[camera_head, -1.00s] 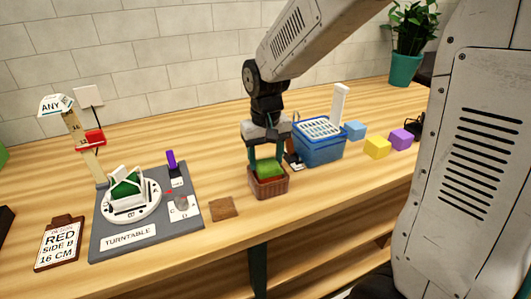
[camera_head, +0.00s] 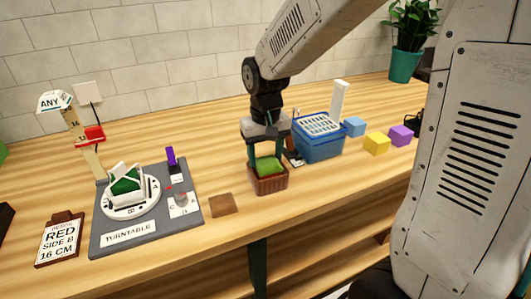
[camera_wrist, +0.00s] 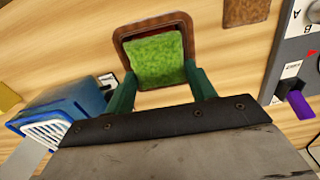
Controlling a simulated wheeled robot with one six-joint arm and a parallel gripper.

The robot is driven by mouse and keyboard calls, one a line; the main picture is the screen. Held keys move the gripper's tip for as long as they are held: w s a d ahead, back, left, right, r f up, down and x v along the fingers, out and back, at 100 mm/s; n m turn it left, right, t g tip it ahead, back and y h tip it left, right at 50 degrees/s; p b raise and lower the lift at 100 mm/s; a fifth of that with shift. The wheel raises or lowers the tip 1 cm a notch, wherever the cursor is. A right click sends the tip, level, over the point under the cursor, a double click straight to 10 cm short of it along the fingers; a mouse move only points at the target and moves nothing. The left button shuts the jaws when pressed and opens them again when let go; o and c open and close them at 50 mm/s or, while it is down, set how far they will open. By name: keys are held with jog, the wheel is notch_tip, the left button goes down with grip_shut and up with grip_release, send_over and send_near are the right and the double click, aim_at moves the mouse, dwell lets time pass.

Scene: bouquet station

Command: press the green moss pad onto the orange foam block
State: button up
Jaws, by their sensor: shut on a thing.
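The green moss pad (camera_head: 268,166) is between the two dark green fingers of my gripper (camera_head: 266,152), which is shut on it. The pad is at the mouth of a small brown basket (camera_head: 270,185) near the table's front edge. In the wrist view the moss pad (camera_wrist: 155,62) shows from above as a square inside the brown rim (camera_wrist: 155,22), with the fingers of my gripper (camera_wrist: 160,72) at its near corners. No orange foam block shows; whatever lies beneath the pad is hidden, and I cannot tell whether the pad touches anything below.
A blue crate (camera_head: 318,148) with a white grid top stands close right of my gripper. Blue (camera_head: 355,127), yellow (camera_head: 377,144) and purple (camera_head: 401,135) blocks lie farther right. A flat brown square (camera_head: 223,204) and a grey turntable board (camera_head: 120,237) lie left.

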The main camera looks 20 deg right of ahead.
jog(key=o, duration=1.4)
jog(key=shift+o, duration=0.2)
jog(key=shift+r, duration=0.15)
jog(key=shift+r, duration=2.85)
